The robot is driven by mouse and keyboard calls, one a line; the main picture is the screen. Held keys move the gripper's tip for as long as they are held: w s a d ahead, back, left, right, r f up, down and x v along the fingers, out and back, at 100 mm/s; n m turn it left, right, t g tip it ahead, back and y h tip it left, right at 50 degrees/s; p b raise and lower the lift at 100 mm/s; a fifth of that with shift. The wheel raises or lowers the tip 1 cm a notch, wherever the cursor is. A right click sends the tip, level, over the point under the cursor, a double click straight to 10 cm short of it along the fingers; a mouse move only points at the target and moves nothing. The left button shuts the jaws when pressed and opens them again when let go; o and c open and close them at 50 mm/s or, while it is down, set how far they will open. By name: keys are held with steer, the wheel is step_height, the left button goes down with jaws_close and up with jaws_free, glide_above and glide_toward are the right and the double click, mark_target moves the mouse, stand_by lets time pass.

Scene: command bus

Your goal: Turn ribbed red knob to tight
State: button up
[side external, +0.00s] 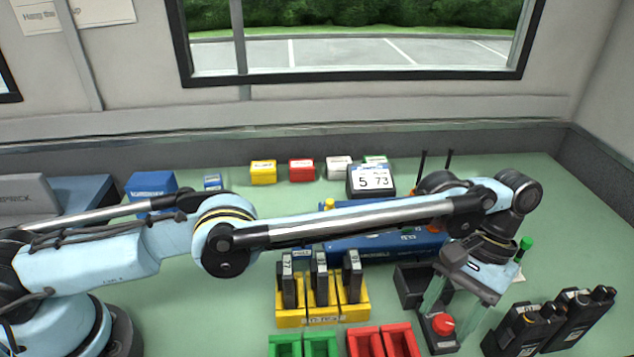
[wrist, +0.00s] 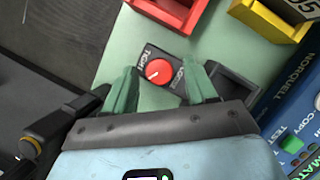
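The red knob (side external: 443,324) sits on a small dark box (side external: 441,345) on the green bench, at the lower right of the side view. In the wrist view the red knob (wrist: 158,71) is on the dark box's top, with a white label reading like "TIGHT" at its left and one like "LOOSE" at its right. A pale mark shows on the knob's face; its exact direction and the ribs are too small to tell. My gripper (wrist: 161,76) is open, its green fingers on either side of the knob with gaps between. The gripper (side external: 452,312) points down over the box in the side view.
Handheld radios (side external: 556,318) stand right of the box. An empty dark holder (side external: 412,287) is close behind it. Yellow trays (side external: 322,311) with black packs, red bins (side external: 384,341) and green bins (side external: 303,346) stand left. A blue unit (side external: 375,245) lies behind.

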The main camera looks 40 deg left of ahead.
steer(key=shift+n, duration=0.3)
steer(key=n+h, duration=0.1)
steer(key=n, duration=0.2)
steer(key=shift+a+n+h, duration=0.15)
steer(key=shift+n+h, duration=0.15)
steer(key=n+h, duration=0.1)
steer(key=n, duration=0.1)
steer(key=n+t, duration=0.1)
steer(key=n, duration=0.1)
steer(key=shift+s+a+n+h, duration=0.1)
steer(key=shift+a+n+h, duration=0.05)
steer(key=shift+n+h, duration=0.25)
steer(key=shift+a+r+n, duration=0.1)
steer(key=shift+r+n, duration=0.2)
steer(key=shift+n, duration=0.1)
steer(key=v, duration=1.2)
steer(key=s+a+r+m+t, duration=0.1)
steer(key=s+a+r+t, duration=0.1)
steer(key=a, duration=0.9)
steer(key=s+a+r+m+t, duration=0.1)
steer(key=a+t, duration=0.4)
steer(key=a, duration=0.5)
steer(key=shift+s+a+r+m, duration=0.4)
steer(key=shift+s+r, duration=0.3)
steer(key=shift+s, duration=0.25)
